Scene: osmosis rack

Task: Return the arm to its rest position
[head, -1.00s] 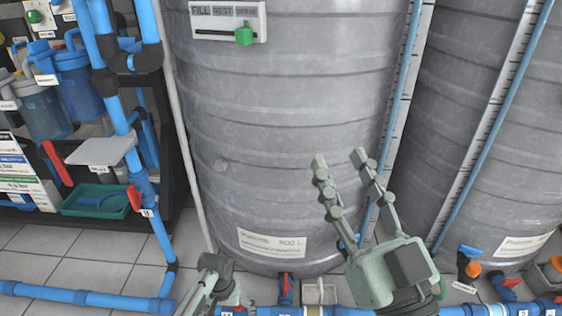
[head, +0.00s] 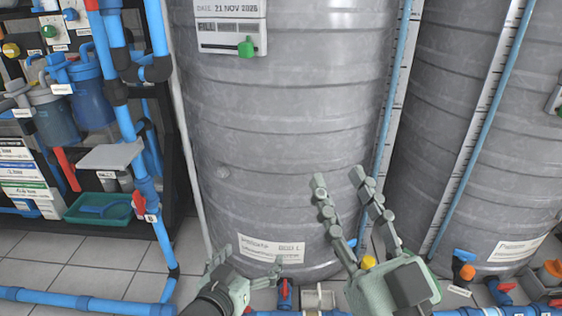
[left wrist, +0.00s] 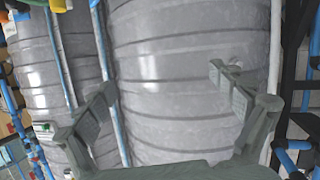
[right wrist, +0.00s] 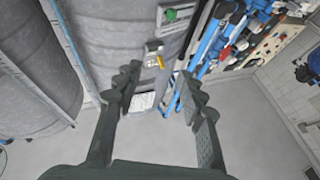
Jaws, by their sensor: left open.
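My left gripper (head: 251,256) is low in the head view, in front of the base of the large grey tank (head: 285,130). Its fingers are spread and nothing is between them; it also shows open and empty in the left wrist view (left wrist: 163,80). My right gripper (head: 339,178) is to its right, pointing up in front of the same tank. Its fingers are apart and empty, as the right wrist view (right wrist: 157,72) also shows. I cannot tell whether either gripper touches anything.
A second grey tank (head: 490,130) stands at the right. Blue pipes (head: 135,135) and a rack with a green tray (head: 97,208) are at the left. More blue pipe and red-handled valves (head: 285,290) run along the bottom.

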